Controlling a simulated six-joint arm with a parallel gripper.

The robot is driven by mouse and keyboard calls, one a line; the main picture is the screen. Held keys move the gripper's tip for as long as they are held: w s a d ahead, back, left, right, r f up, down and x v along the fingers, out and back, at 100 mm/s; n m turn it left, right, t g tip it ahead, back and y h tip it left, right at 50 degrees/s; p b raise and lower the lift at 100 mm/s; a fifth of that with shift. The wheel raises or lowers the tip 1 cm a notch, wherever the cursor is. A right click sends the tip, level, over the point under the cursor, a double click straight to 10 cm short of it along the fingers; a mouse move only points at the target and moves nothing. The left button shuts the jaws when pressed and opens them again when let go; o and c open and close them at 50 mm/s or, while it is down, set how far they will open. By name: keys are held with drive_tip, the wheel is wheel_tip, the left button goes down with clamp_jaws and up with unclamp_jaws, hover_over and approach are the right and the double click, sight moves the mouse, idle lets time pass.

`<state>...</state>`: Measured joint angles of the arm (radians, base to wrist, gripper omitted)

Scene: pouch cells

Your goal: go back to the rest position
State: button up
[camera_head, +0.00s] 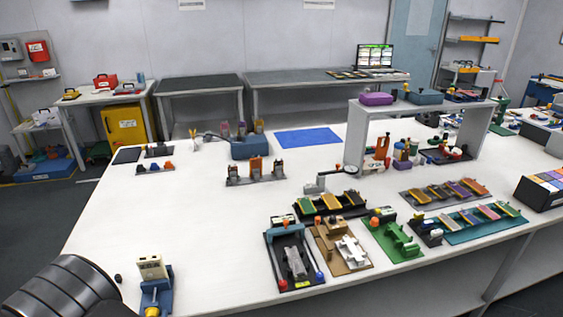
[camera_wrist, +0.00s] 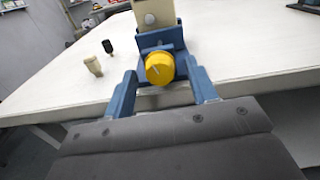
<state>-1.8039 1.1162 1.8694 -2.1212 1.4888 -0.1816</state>
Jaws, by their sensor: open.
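My gripper (camera_wrist: 160,78) shows in the wrist view as two blue fingers reaching forward from a dark grey body. They are spread apart, with a yellow knob (camera_wrist: 159,68) showing between them. Behind the knob are a blue block and a cream box (camera_wrist: 155,14), near the white table's edge. I cannot tell from this view whether the fingers touch the block. In the head view, the cream box (camera_head: 152,267) and yellow knob (camera_head: 152,311) are at the lower left. My dark arm shows in the bottom left corner; the fingers cannot be made out clearly there.
A small black item (camera_head: 118,278) is beside the cream box. Fixtures crowd the front right of the white table (camera_head: 190,215), including a black tray (camera_head: 293,261) and a green one (camera_head: 395,240). A grey shelf (camera_head: 352,140) stands at the back right. The table's left-middle is clear.

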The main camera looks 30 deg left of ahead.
drive_tip(key=shift+s+d+m, duration=0.4)
drive_tip(key=shift+s+d, duration=0.3)
drive_tip(key=shift+s, duration=0.05)
drive_tip(key=shift+s+d+n, duration=0.5)
drive_tip(key=shift+n, duration=0.45)
drive_tip(key=shift+s+d+n, duration=0.45)
drive_tip(key=shift+n, duration=0.55)
drive_tip(key=shift+s+d+n, duration=0.5)
drive_tip(key=shift+n, duration=0.45)
